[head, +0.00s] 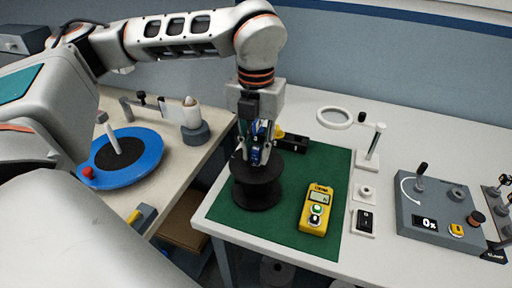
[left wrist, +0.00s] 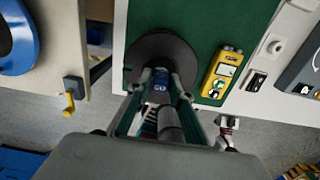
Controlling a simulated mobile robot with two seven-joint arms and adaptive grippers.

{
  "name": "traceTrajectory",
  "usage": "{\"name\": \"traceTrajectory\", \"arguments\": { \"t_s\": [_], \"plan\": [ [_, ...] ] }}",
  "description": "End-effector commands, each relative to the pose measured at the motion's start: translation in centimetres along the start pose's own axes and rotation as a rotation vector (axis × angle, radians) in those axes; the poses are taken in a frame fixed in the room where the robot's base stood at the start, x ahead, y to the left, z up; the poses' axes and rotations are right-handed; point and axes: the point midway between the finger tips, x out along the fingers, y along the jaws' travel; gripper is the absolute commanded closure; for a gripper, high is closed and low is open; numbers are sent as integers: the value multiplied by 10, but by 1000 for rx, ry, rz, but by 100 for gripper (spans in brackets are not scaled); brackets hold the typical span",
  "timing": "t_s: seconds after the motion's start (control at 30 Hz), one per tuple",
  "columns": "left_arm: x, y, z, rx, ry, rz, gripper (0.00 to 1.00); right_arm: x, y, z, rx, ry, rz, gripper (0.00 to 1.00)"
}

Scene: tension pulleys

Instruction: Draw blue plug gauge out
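The blue plug gauge (head: 257,157) stands at the centre of a black spool-shaped pulley (head: 257,190) on the green mat. It also shows in the left wrist view (left wrist: 161,84), with the pulley (left wrist: 148,51) around and beyond it. My left gripper (head: 258,154) points down over the pulley's middle. Its fingers are apart, one on each side of the blue gauge, and they partly hide it. In the left wrist view my left gripper (left wrist: 160,88) also straddles the gauge. The gauge's lower part is hidden. My right gripper is in neither view.
A yellow handheld meter (head: 317,210) lies on the green mat (head: 285,238) right of the pulley. A black block (head: 293,143) is behind it. A white stand (head: 370,156) and grey control box (head: 440,207) are further right. A blue disc (head: 145,165) lies on the left table.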

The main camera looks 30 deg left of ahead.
Motion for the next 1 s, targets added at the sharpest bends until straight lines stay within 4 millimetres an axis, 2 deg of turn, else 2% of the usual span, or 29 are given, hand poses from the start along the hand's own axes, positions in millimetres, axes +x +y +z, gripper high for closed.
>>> {"name": "traceTrajectory", "arguments": {
  "t_s": [0.07,1.0],
  "plan": [
    [0,0,0,0,0,0,100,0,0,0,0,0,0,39],
    [-13,0,0,0,-1,-1,100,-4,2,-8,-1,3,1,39]
  ]
}}
